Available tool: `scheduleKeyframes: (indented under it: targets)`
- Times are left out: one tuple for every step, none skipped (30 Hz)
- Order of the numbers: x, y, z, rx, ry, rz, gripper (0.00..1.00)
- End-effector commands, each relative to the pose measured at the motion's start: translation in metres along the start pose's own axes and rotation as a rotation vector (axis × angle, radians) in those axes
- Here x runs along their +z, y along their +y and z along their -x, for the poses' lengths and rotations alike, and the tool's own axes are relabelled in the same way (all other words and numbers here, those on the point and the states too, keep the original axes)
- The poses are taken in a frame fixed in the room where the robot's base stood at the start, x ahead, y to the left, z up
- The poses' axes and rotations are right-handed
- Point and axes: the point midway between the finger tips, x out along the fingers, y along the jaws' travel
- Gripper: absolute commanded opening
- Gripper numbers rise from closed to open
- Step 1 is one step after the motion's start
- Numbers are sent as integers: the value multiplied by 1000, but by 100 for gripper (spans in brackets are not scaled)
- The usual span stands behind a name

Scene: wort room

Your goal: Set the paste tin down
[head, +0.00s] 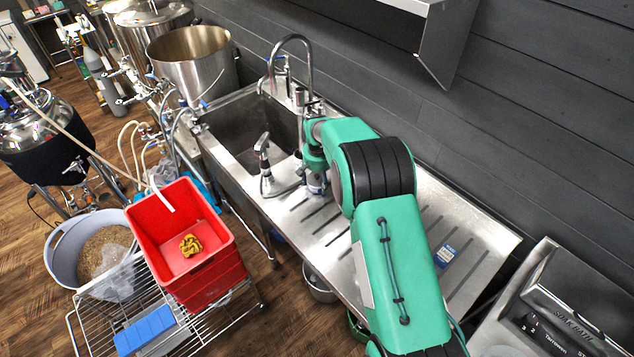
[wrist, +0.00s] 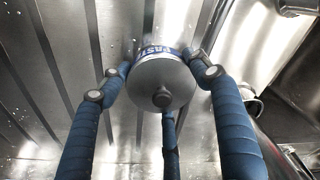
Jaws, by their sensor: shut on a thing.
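The paste tin (wrist: 163,84) is a small round grey tin with a knobbed lid and a blue and white label reading "PASTE". My gripper (wrist: 158,72) has its blue fingers closed around its sides in the wrist view. In the head view the tin (head: 316,184) shows partly below my gripper (head: 315,165), over the sink end of the grooved steel drainboard (head: 340,246). It looks upright and close to the board; I cannot tell whether its base touches. My arm hides part of the board.
The sink basin (head: 250,130) with its tall tap (head: 309,62) and a spray handle (head: 263,158) lies left of the tin. A blue and white packet (head: 446,254) lies on the drainboard's right part. A red crate (head: 205,283) with a yellow cloth (head: 190,246) stands in front left.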

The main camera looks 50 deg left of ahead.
Motion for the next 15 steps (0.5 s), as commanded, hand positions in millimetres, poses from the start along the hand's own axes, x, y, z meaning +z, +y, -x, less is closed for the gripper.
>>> scheduleKeyframes:
  targets:
    - [0,0,-2,0,1,0,19]
    - [0,0,-4,0,1,0,19]
    - [0,0,-4,0,1,0,19]
    - [0,0,-4,0,2,0,19]
    - [0,0,-5,0,2,0,19]
    - [0,0,-4,0,2,0,19]
    - [0,0,-4,0,2,0,19]
    - [0,0,-4,0,2,0,19]
    - [0,0,-4,0,2,0,19]
    - [0,0,-4,0,2,0,19]
    - [0,0,-4,0,2,0,19]
    - [0,0,-5,0,2,0,19]
    - [0,0,-5,0,2,0,19]
    - [0,0,-6,0,2,0,19]
    - [1,0,-7,0,0,0,68]
